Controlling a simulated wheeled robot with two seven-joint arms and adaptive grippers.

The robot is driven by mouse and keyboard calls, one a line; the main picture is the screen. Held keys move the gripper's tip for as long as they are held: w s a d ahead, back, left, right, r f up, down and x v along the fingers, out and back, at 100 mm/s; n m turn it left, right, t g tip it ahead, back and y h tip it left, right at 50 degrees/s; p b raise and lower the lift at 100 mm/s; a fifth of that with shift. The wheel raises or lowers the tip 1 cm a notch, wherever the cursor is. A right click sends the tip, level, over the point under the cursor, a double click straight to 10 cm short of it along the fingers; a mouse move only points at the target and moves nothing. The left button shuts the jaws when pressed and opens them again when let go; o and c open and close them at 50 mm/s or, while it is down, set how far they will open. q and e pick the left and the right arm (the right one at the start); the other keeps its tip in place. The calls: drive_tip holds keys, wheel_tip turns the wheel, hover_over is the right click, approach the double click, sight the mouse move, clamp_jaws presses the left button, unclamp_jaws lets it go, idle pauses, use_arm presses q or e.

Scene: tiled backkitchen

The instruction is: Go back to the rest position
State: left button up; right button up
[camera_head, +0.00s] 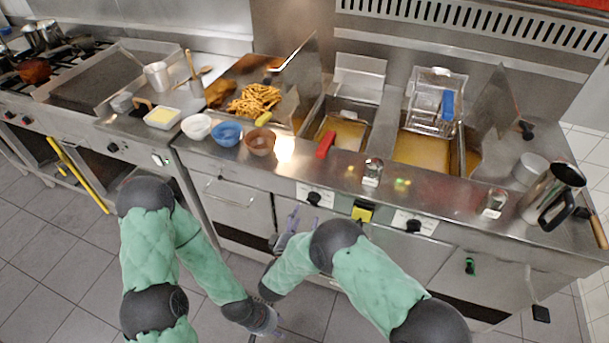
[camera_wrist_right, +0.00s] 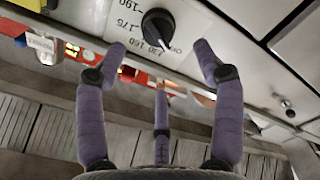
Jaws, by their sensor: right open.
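My right gripper (camera_head: 288,232) is in front of the fryer counter's front panel, below the counter edge, partly hidden by my own arm. In the right wrist view its purple fingers (camera_wrist_right: 160,62) are spread open with nothing between them. A black control knob (camera_wrist_right: 158,27) on a white dial plate shows just beyond the fingertips. My left gripper (camera_head: 268,322) is lower, over the tiled floor in front of the counter. It is small and blurred, so I cannot tell whether its fingers are open or shut. I see nothing held in it.
The steel counter (camera_head: 330,175) has bowls, fries (camera_head: 254,100), two fryers with red (camera_head: 325,145) and blue (camera_head: 448,105) handles, and a steel jug (camera_head: 553,192). A yellow bar (camera_head: 78,172) runs along the left front. Grey tiled floor (camera_head: 60,260) is clear at left.

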drive_tip(key=s+d+f+m+g+y, duration=0.2)
drive_tip(key=d+f+g+y, duration=0.15)
drive_tip(key=f, duration=0.35)
drive_tip(key=s+d+f+m+g+y, duration=0.2)
drive_tip(key=d+f+m+g, duration=0.15)
drive_tip(key=f, duration=0.45)
drive_tip(key=s+d+f+m+g+y, duration=0.1)
drive_tip(key=s+g, duration=0.4)
drive_tip(key=s, duration=0.6)
drive_tip(key=s+d+f+m+g+y, duration=0.2)
drive_tip(key=s+d+m+g+y, duration=0.1)
drive_tip(key=s, duration=0.9)
drive_tip(key=shift+d+f+m+g, duration=0.3)
drive_tip(key=shift+d+m+g, duration=0.45)
drive_tip(key=shift+g, duration=0.15)
